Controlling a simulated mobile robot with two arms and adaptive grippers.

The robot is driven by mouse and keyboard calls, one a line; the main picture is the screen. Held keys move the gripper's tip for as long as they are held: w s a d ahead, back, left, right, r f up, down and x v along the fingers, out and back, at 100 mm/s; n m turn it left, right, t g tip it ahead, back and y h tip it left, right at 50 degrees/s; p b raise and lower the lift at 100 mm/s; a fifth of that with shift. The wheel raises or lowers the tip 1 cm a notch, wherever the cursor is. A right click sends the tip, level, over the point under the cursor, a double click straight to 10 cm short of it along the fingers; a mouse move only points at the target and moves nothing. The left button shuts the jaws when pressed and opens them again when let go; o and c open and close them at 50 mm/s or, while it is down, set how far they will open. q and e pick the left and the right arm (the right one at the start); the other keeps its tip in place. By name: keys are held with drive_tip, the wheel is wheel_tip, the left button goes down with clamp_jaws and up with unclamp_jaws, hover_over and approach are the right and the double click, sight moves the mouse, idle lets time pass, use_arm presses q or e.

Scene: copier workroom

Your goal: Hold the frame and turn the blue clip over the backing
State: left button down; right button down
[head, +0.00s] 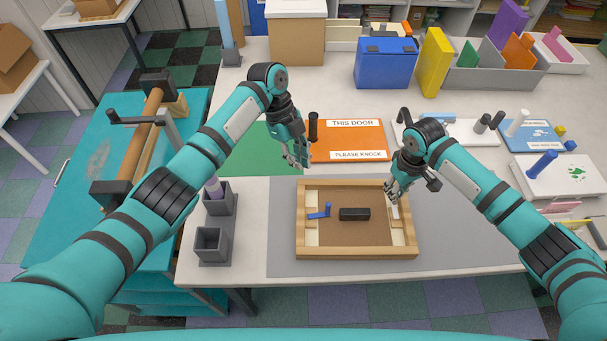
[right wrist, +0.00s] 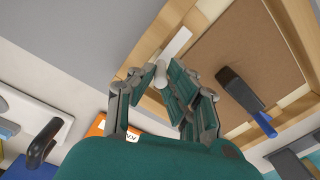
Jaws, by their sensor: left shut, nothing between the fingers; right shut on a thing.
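The wooden frame (head: 357,253) lies flat on the grey mat, with a brown backing (head: 350,233) inside. The blue clip (head: 318,215) is at the frame's left side; its bar lies crosswise from the pale inner strip onto the backing, and its post stands up. The white clip (head: 395,212) is on the right inner strip and shows in the right wrist view (right wrist: 175,43). My right gripper (head: 391,196) is shut at that clip's upper end, apparently on its pale post (right wrist: 162,75). My left gripper (head: 301,163) is shut and empty, above and behind the frame's upper left corner.
A black block (head: 354,214) sits on the backing. An orange sign (head: 350,140) and green sheet (head: 268,150) lie behind the frame. Grey holders (head: 212,244) stand to the left. The grey mat (head: 460,220) is clear to the right.

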use_arm(q)
drive_tip(key=shift+w+a+r, duration=0.15)
drive_tip(key=shift+w+r, duration=0.05)
drive_tip(key=shift+r, duration=0.4)
drive_tip(key=v, duration=1.2)
drive_tip(key=shift+a+r, duration=0.1)
drive_tip(key=a+r, duration=0.6)
drive_tip(key=a, duration=0.3)
drive_tip(key=shift+a, duration=0.4)
idle(0.3)
